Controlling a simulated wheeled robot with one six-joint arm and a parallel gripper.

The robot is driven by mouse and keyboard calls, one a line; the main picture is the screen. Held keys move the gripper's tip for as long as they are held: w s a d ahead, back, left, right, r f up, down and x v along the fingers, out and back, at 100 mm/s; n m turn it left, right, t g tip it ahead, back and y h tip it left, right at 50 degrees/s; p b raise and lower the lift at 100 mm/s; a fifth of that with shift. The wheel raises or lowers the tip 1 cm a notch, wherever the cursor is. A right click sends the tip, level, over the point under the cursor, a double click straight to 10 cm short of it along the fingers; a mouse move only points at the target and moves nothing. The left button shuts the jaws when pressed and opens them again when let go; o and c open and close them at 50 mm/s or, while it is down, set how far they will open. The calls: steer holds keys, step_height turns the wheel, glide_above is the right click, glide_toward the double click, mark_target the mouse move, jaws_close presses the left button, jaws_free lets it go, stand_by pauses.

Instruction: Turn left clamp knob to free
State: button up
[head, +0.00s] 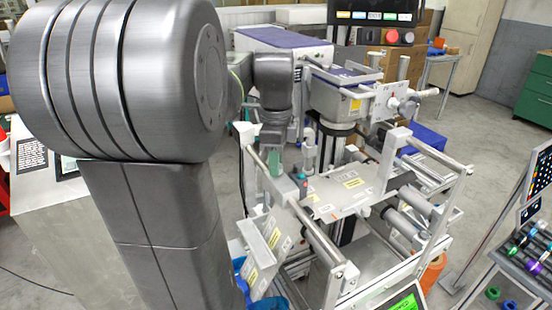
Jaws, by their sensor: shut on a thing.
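My gripper (275,158) points down at the left side of the machine's front frame, beside a silver roller bar. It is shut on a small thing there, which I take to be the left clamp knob. The fingers and wrist hide most of the knob, so its pointer and setting cannot be read. A green patch shows at the fingertips.
A roller bar (322,247) and upright posts stand close around the gripper. A labelled plate with a round knob (408,107) is at the machine's right. A screen with buttons (376,15) stands behind. A rack of coloured rolls (530,250) is at far right.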

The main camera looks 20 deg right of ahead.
steer(key=n+p, duration=0.2)
steer(key=n, duration=0.1)
steer(key=shift+r+n+p, duration=0.15)
steer(key=shift+n+p, duration=0.2)
steer(key=shift+n, duration=0.05)
steer(key=n+p, duration=0.2)
steer(key=n, duration=0.3)
steer(key=shift+p, duration=0.4)
steer(key=n+p, duration=0.1)
steer(key=n, duration=0.4)
steer(key=shift+p, duration=0.4)
steer(key=n+p, duration=0.1)
steer(key=n, duration=0.3)
steer(key=shift+n, duration=0.4)
steer(key=o, duration=1)
